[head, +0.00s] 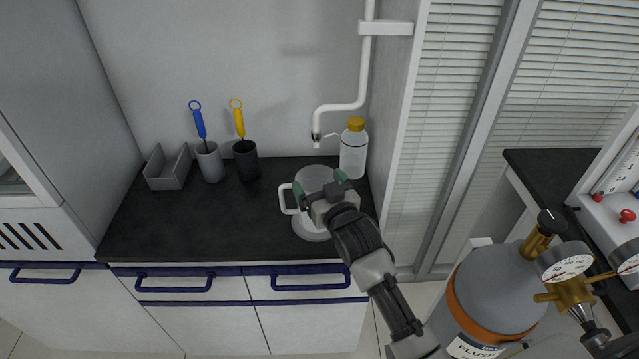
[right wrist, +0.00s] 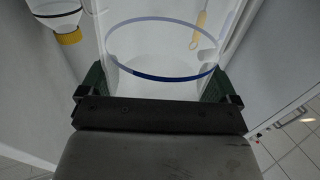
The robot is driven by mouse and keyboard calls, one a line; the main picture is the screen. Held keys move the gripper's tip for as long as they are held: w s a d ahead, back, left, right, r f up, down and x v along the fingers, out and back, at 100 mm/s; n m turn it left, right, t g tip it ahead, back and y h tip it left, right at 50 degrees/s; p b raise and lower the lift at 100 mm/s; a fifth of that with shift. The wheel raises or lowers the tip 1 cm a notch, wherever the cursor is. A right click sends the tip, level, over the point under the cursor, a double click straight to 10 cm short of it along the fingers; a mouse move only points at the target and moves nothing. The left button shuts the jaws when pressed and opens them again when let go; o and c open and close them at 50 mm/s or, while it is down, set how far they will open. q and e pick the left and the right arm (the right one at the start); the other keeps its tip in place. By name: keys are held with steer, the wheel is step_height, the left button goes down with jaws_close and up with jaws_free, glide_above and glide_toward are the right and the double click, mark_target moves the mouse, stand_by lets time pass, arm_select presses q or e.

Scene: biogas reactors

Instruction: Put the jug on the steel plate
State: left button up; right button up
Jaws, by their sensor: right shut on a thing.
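The jug (head: 314,179) is clear and pale, with a white handle on its left side, at the right end of the dark counter. My right gripper (head: 320,187) is shut on its side, with green fingertips around it. In the right wrist view the jug (right wrist: 160,85) stands between the fingers and shows a blue ring. A pale round shape (head: 311,231) shows below the gripper; I cannot tell whether it is the jug's lower part or the steel plate. Contact under the jug is hidden. My left gripper is not in view.
A yellow-capped bottle (head: 353,152) stands behind the jug, beside a white pipe (head: 345,106). A grey tray (head: 167,168) and two cups with brushes (head: 209,161) (head: 245,160) stand at the back left. The counter's (head: 190,222) middle is bare. A gauged cylinder (head: 495,290) stands right.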

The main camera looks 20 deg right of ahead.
steer(key=o, duration=0.9)
steer(key=shift+f, duration=0.1)
steer(key=s, duration=0.4)
steer(key=s+d+b, duration=0.1)
steer(key=s, duration=0.7)
steer(key=shift+d, duration=0.15)
